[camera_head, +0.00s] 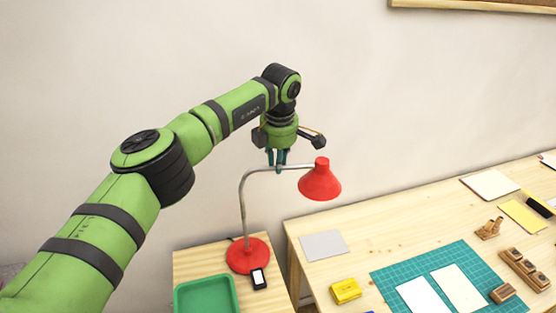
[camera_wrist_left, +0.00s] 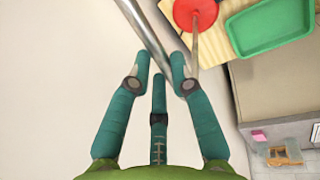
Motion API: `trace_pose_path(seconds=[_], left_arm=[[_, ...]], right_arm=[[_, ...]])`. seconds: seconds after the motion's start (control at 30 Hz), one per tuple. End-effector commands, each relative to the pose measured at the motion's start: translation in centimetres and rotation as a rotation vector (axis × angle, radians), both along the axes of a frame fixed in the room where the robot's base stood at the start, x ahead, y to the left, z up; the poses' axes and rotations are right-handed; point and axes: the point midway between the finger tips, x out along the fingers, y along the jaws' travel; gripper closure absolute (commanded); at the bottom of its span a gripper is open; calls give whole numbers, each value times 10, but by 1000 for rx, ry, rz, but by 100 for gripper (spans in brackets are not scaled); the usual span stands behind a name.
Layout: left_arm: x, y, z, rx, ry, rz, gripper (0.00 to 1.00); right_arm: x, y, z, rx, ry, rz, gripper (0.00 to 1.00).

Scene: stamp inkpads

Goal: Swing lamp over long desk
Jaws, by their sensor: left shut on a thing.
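A red desk lamp with a cone shade (camera_head: 320,182) stands on its round red base (camera_head: 238,256) on a small side table (camera_head: 200,262). Its bent silver arm (camera_head: 243,205) rises from the base and runs right to the shade. The shade hangs near the left end of the long desk (camera_head: 310,225). My left gripper (camera_head: 277,165) is at the upper silver arm, left of the shade, shut on it from above. In the left wrist view the silver arm (camera_wrist_left: 146,35) passes by the teal fingers and the red base (camera_wrist_left: 205,12) is below. My right gripper is not in view.
A green tray (camera_head: 207,296) and a small black device (camera_head: 258,279) share the side table. The long desk holds a grey sheet (camera_head: 324,245), a yellow box (camera_head: 345,291), a teal cutting mat (camera_head: 400,275) with white cards and wooden stamps (camera_head: 490,229). A gap separates both tables.

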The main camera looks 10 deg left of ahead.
Motion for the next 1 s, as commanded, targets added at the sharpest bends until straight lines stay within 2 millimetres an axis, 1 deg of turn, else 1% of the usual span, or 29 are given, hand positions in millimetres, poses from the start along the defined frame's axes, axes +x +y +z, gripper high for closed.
trace_pose_path(seconds=[0.3,0.77,0.8,0.83,0.87,1.0], left_arm=[[0,0,0,-3,-3,93,100],[0,0,0,-4,-3,105,100],[0,0,0,-4,-3,105,70],[0,0,0,-4,-3,105,58],[0,0,0,-4,-3,105,54],[0,1,0,-3,-2,104,54]], right_arm=[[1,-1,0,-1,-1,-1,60],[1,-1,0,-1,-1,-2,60],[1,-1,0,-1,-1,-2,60],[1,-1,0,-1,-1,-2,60],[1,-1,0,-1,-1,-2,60],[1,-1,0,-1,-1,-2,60]])
